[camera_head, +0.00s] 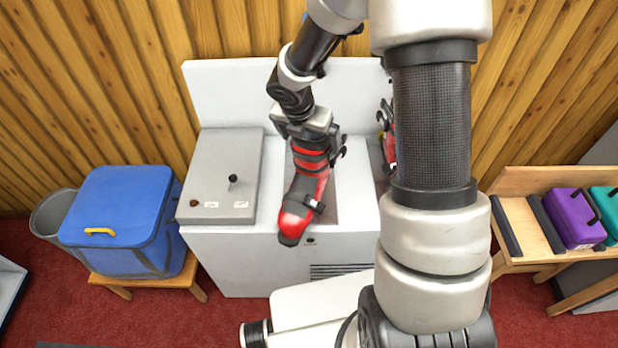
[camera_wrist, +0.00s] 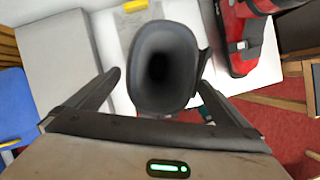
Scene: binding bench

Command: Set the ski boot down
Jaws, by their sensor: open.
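A red and black ski boot (camera_head: 304,187) is at the middle of the white bench (camera_head: 260,240), its toe towards the front edge. It looks upright, but I cannot tell whether its sole rests fully on the bench. My gripper (camera_head: 311,136) is directly above the boot's cuff. In the wrist view, the dark open cuff (camera_wrist: 163,70) lies between the two spread fingers of my gripper (camera_wrist: 160,88). A gap shows at the left finger; contact on the right is unclear. A second red boot (camera_wrist: 242,42) stands to the right, mostly hidden behind my arm in the head view (camera_head: 389,135).
A grey control box (camera_head: 222,175) with a black knob sits on the bench's left. A blue bin (camera_head: 120,215) stands on a wooden stool at left, beside a grey bucket (camera_head: 52,213). A wooden rack (camera_head: 517,215) at right holds purple (camera_head: 572,217) and teal cases (camera_head: 605,207).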

